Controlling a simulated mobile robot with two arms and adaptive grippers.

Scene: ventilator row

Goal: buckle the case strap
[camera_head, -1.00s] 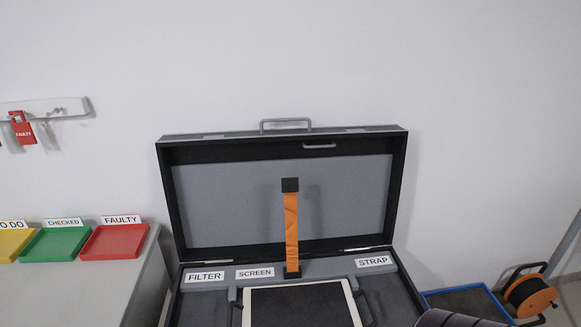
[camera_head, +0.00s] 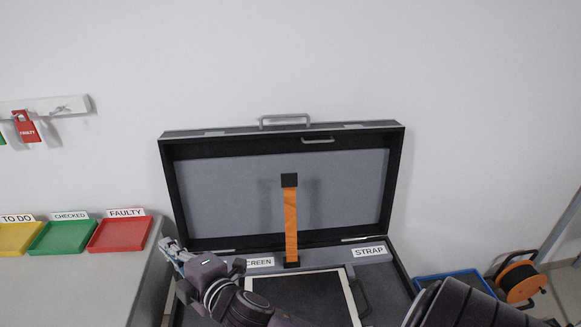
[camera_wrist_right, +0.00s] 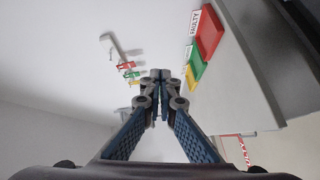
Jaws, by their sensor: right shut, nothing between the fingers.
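The case (camera_head: 230,195) stands open, its grey-lined lid upright against the wall. The orange strap (camera_head: 291,220) runs vertically down the lid lining, from a black patch (camera_head: 289,180) to a dark piece (camera_head: 292,262) near the hinge. I cannot tell whether that lower end is fastened. A white-framed screen (camera_head: 300,295) lies in the base. My right gripper (camera_head: 170,246) is shut and empty at the case's left edge, apart from the strap. Its closed fingers also show in the right wrist view (camera_wrist_right: 156,76). My left gripper is not in view.
A STRAP label (camera_head: 369,252) is at the base's right rear. My right arm covers the left front. Yellow (camera_head: 14,239), green (camera_head: 62,238) and red (camera_head: 120,235) trays sit on the left table (camera_head: 70,290). An orange cable reel (camera_head: 521,283) and blue-rimmed tray (camera_head: 455,275) are at right.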

